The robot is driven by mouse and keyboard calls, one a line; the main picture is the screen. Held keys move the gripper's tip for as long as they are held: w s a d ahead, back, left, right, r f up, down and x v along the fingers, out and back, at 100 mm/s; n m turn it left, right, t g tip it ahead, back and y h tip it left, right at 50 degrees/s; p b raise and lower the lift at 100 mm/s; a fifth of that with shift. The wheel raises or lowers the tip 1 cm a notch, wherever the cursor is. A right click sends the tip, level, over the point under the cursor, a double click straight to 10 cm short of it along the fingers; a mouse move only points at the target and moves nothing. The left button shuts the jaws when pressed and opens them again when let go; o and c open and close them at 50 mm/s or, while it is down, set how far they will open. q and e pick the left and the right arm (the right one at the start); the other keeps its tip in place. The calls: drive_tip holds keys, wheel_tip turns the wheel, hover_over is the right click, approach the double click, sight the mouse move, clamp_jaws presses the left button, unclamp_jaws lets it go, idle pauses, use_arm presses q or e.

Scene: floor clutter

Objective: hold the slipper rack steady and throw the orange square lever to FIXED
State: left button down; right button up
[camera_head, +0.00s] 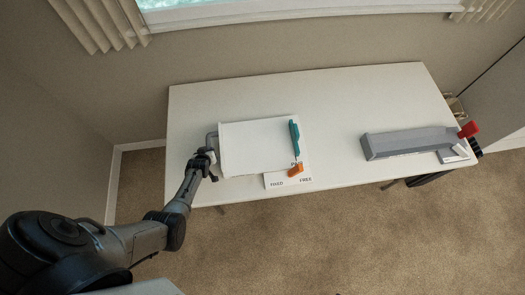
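The slipper rack seems to be the white flat-topped box (255,145) on the white table, with a grey bracket handle (211,138) on its left side. The small orange lever (296,170) is at the box's front right corner. Below it a white label plate (289,181) reads FIXED at left and FREE at right. The lever sits between the words, nearer FREE; its exact setting is too small to tell. My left gripper (208,158) is at the handle, touching or very close; its fingers are too small to read. My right gripper is out of view.
A teal handle-like part (294,137) stands on the box's right edge. A long grey box (408,143) with a red knob (468,130) and a small label lies at the table's right. The table (340,100) is clear between and behind them. A wall and window are behind.

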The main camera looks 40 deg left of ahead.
use_arm(q)
drive_tip(key=shift+w+d, duration=0.1)
idle(0.5)
drive_tip(key=shift+f, duration=0.15)
idle(1.6)
idle(1.0)
drive_tip(key=c, duration=1.3)
unclamp_jaws()
drive_tip(key=shift+c, duration=0.2)
drive_tip(key=o, duration=0.5)
drive_tip(key=v, duration=1.2)
drive_tip(key=shift+d, duration=0.1)
